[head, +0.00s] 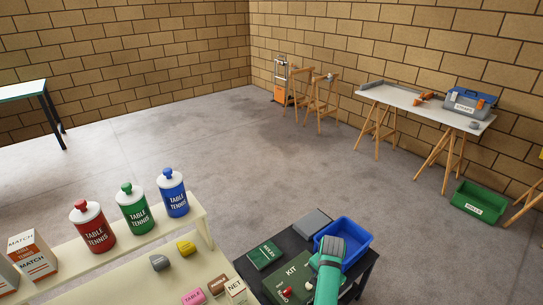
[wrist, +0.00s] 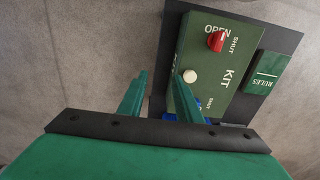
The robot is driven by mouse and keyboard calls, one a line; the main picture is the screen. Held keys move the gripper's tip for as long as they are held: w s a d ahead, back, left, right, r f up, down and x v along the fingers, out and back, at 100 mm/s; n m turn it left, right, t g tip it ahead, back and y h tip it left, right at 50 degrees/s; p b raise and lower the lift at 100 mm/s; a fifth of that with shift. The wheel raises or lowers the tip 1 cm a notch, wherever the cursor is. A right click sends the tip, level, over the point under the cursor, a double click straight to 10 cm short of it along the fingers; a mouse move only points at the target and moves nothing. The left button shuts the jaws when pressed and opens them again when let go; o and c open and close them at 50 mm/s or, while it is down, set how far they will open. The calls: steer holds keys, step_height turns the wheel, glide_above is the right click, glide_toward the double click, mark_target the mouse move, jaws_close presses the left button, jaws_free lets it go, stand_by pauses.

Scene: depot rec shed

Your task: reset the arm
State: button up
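My gripper (wrist: 160,80) shows in the wrist view with its two green fingers apart and nothing between them. It hangs above the left edge of a dark table (wrist: 170,45), beside the green kit box (wrist: 232,70). The box carries a red knob (wrist: 216,41) between the words OPEN and SHUT, and a white knob (wrist: 190,76). In the head view my green arm (head: 328,275) reaches over the right side of the kit box (head: 292,270). The fingers cannot be made out in the head view.
A green rules booklet (head: 265,255), a grey block (head: 311,223) and a blue bin (head: 362,240) share the dark table. On the left, a cream shelf unit (head: 140,250) holds red, green and blue table tennis tubs. A trestle table (head: 400,97) stands far right. Middle floor is clear.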

steer(key=s+a+f+n+t, duration=0.3)
steer(key=s+a+f+t, duration=0.1)
steer(key=s+a+f, duration=0.7)
steer(key=s+a+n+t, duration=0.2)
steer(key=s+a+t, duration=0.2)
steer(key=s, duration=0.8)
steer(key=s+a+r+n+t, duration=0.2)
steer(key=s+r+t, duration=0.1)
steer(key=s+r, duration=0.7)
steer(key=s+a+r+n+t, duration=0.1)
steer(key=s+r+n+t, duration=0.2)
steer(key=s+r, duration=0.8)
step_height(320, 180, up, 8)
steer(key=shift+s+a+r+t, duration=0.25)
steer(key=shift+s+a+t, duration=0.1)
steer(key=shift+t, duration=0.15)
